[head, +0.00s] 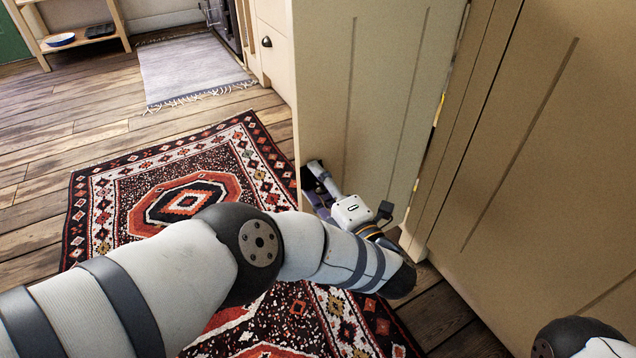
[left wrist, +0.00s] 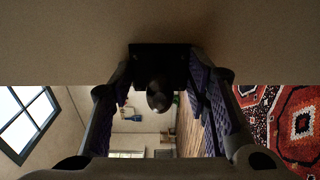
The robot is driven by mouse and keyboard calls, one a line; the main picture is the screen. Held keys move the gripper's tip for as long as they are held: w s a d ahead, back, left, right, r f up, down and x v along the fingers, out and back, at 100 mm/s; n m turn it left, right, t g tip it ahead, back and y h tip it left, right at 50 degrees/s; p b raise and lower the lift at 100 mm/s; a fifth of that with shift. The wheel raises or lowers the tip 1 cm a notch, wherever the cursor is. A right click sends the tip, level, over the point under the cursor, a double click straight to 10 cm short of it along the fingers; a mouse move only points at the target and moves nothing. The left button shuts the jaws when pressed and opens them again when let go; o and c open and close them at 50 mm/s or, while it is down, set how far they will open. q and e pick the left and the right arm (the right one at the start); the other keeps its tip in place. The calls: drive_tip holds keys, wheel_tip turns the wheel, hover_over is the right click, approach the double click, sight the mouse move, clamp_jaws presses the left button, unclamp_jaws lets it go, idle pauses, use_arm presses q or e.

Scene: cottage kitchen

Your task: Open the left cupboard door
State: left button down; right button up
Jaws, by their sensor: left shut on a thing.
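The left cupboard door (head: 378,95) is a tall cream panel with grooves, in the middle of the head view. A narrow gap with bright coloured bits shows along its right edge, and the panel stands at an angle to the cream panel on the right. My left gripper (head: 316,186) is at the lower left edge of the door, shut on its handle. In the left wrist view, the dark round handle (left wrist: 159,95) sits between the purple-padded fingers, below the door face (left wrist: 60,40). The handle is hidden in the head view. My right gripper is not in view.
A cream cupboard panel (head: 560,150) fills the right side. A patterned red rug (head: 110,205) lies on the wooden floor beneath my left arm. A grey mat (head: 185,70) and a wooden shelf (head: 85,40) are farther back. The floor left of the door is clear.

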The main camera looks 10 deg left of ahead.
use_arm(q)
drive_tip(key=c, duration=0.9)
unclamp_jaws()
drive_tip(key=v, duration=0.7)
drive_tip(key=shift+s+d, duration=0.15)
drive_tip(key=shift+d, duration=0.05)
